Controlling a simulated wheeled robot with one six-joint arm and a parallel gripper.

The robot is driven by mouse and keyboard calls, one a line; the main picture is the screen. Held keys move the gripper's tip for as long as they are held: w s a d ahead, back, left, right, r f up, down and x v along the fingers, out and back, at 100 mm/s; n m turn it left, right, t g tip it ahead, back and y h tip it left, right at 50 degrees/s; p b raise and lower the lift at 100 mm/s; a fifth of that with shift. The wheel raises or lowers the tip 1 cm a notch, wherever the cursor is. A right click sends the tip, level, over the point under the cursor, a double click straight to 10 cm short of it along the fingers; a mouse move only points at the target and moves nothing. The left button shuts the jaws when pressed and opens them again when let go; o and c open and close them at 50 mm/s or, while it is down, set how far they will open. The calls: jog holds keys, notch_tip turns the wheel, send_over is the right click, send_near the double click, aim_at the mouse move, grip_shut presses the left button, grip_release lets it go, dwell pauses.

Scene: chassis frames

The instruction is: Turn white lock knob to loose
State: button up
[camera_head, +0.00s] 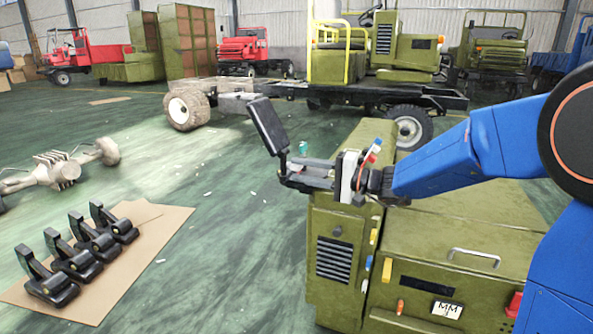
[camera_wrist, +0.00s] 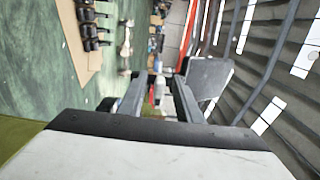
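A small white knob-like part (camera_head: 364,286) shows on the front left edge of the olive cabinet (camera_head: 325,285); it is too small to read its setting. My gripper (camera_head: 295,170) is above and to the left of the cabinet, well apart from that part. Its two fingers stand apart, with a gap between the tips in the wrist view (camera_wrist: 159,90). A flat black plate (camera_head: 267,125) rises by the fingertips and also shows beside the right finger in the wrist view (camera_wrist: 207,75); I cannot tell how it is joined. The knob cannot be made out in the wrist view.
Blue (camera_head: 368,262), yellow (camera_head: 387,270) and orange (camera_head: 400,307) parts sit near the white one. A metal handle (camera_head: 474,258) is on the cabinet's right side. Black pedals lie on cardboard (camera_head: 150,240) at left. A truck chassis (camera_head: 290,88) stands behind. Floor between is mostly clear.

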jog(key=v, duration=1.5)
jog(key=shift+s+d, duration=0.1)
